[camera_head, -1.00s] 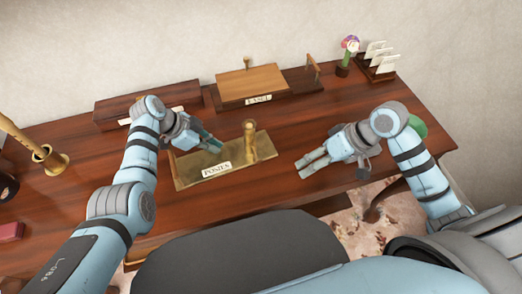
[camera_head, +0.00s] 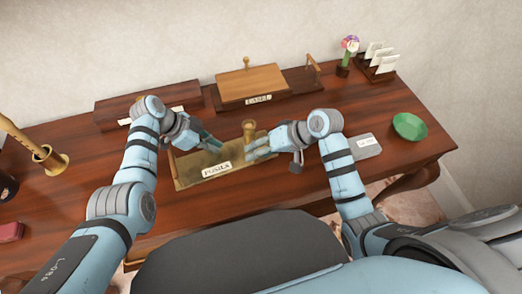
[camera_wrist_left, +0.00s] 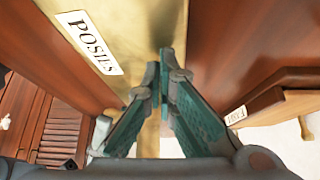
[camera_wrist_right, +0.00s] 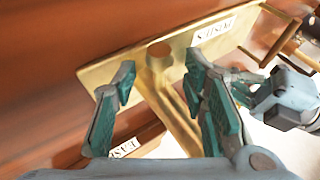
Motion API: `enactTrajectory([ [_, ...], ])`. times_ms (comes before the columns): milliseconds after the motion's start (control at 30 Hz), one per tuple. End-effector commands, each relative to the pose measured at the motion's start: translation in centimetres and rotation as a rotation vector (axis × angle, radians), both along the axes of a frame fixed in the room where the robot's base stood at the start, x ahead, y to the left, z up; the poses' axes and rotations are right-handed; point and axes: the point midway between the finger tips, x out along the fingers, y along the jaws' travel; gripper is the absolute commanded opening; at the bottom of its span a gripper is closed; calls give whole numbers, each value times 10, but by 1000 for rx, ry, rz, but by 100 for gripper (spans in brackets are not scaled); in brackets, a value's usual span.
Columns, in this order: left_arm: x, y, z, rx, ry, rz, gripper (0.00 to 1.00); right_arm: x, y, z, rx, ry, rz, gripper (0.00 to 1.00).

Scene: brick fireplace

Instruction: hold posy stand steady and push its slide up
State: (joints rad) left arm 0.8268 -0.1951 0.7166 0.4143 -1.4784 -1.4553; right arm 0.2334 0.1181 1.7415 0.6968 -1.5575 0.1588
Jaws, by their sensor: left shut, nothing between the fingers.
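The brass posy stand (camera_head: 192,172) lies on the desk with a white "POSIES" label (camera_head: 216,170) on its front. My right gripper (camera_head: 252,148) is open at the upright. In the right wrist view the upright (camera_wrist_right: 172,92) shows between its spread fingers (camera_wrist_right: 160,75); I cannot tell whether they touch it. The slide is not clearly distinguishable.
Behind are a wooden stand labelled "EASEL" or similar (camera_head: 252,82) and a long dark box (camera_head: 150,98). A brass holder (camera_head: 50,160) stands left.

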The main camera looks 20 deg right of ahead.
Motion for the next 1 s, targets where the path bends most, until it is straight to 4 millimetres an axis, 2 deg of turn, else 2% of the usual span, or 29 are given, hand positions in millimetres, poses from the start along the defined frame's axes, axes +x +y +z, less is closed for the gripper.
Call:
enactTrajectory([
  [67,-3,1,-5,5,12,0,0,0,0,0,0,0,0,40],
  [300,-3,1,-5,5,12,0,0,0,0,0,0,0,0,3],
  [333,-3,1,-5,5,12,0,0,0,0,0,0,0,0,0],
  [567,-3,1,-5,5,12,0,0,0,0,0,1,0,0,0],
  [667,-3,1,-5,5,12,0,0,0,0,9,1,-2,2,0],
  [800,-4,1,-5,5,13,-1,0,0,0,29,2,-4,2,0],
  [1000,-3,1,-5,5,12,0,0,0,0,36,2,-3,1,0],
])
